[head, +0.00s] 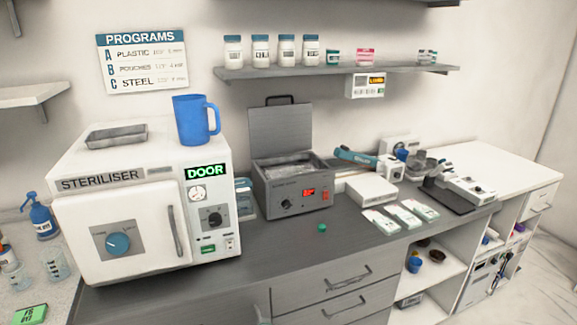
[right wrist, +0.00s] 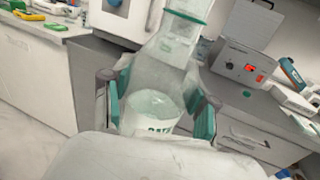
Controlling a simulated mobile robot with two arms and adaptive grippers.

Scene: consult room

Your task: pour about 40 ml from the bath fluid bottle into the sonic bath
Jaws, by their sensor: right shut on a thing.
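The sonic bath (head: 290,196) is a grey metal box with a lit red display. It stands on the dark counter with its lid (head: 281,130) raised; it also shows in the right wrist view (right wrist: 238,62). My right gripper (right wrist: 158,104) is shut on the clear bath fluid bottle (right wrist: 172,62), with one finger on each side. The bottle has a green ring and a white label, partly hidden; pale liquid shows inside. The bottle is in front of the counter, apart from the bath. A green cap (head: 321,227) lies on the counter. My left gripper is not in view.
The steriliser (head: 130,222), with a blue jug (head: 194,120) on top, stands left of the bath. A white box (head: 371,188), pouches (head: 411,214) and a sealing device (head: 468,186) stand to the right. Counter in front of the bath is mostly clear.

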